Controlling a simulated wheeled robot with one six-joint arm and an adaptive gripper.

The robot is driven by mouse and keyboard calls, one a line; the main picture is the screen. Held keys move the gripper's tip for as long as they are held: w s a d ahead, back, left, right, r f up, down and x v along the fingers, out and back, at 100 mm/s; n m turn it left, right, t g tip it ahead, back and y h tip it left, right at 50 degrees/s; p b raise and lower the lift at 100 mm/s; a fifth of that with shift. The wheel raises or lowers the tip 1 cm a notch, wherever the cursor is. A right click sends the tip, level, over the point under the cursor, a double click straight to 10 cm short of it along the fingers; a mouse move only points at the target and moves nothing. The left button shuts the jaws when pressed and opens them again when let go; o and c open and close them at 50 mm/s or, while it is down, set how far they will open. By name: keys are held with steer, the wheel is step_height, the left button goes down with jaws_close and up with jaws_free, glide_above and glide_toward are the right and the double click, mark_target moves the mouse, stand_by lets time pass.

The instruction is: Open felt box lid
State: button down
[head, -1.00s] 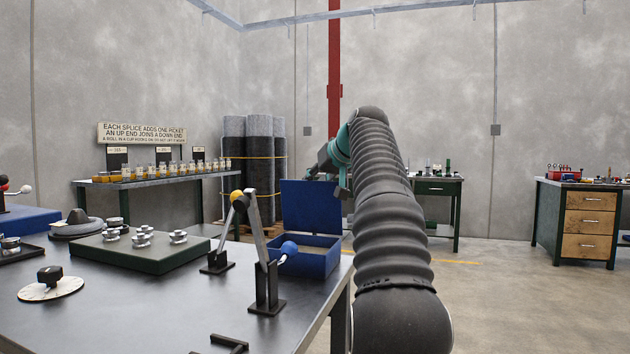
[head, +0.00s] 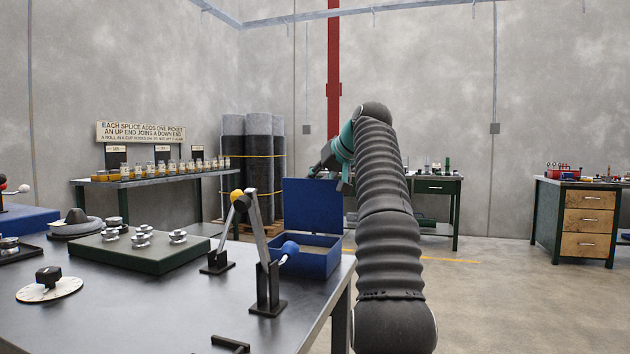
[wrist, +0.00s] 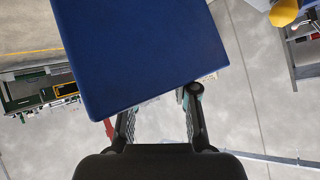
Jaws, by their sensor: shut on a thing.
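The blue felt box (head: 318,262) sits at the right end of the dark workbench. Its lid (head: 312,206) stands upright at the back, and the box is open at the top. My gripper (head: 326,172) is at the lid's upper right edge, partly hidden behind the lid and by my arm. In the wrist view the lid (wrist: 140,50) fills the upper middle, and my gripper (wrist: 160,118) meets its lower edge. The fingers are shut on the lid; their tips are partly hidden by it.
A lever with a blue knob (head: 289,248) and a grey lever with a yellow knob (head: 237,196) stand just left of the box. A green block with metal spools (head: 140,254) lies further left.

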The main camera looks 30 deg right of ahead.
steer(key=shift+d+f+g, duration=0.3)
steer(key=shift+d+f, duration=0.2)
steer(key=shift+f, duration=0.4)
steer(key=c, duration=1.2)
jaws_free()
steer(key=shift+c, duration=0.2)
steer(key=o, duration=0.4)
steer(key=shift+d, duration=0.25)
steer(key=shift+a, duration=0.1)
steer(key=shift+w+a+r, duration=0.1)
steer(key=shift+a+r, duration=0.05)
steer(key=shift+a, duration=0.05)
steer(key=shift+a+r, duration=0.1)
steer(key=shift+r, duration=0.1)
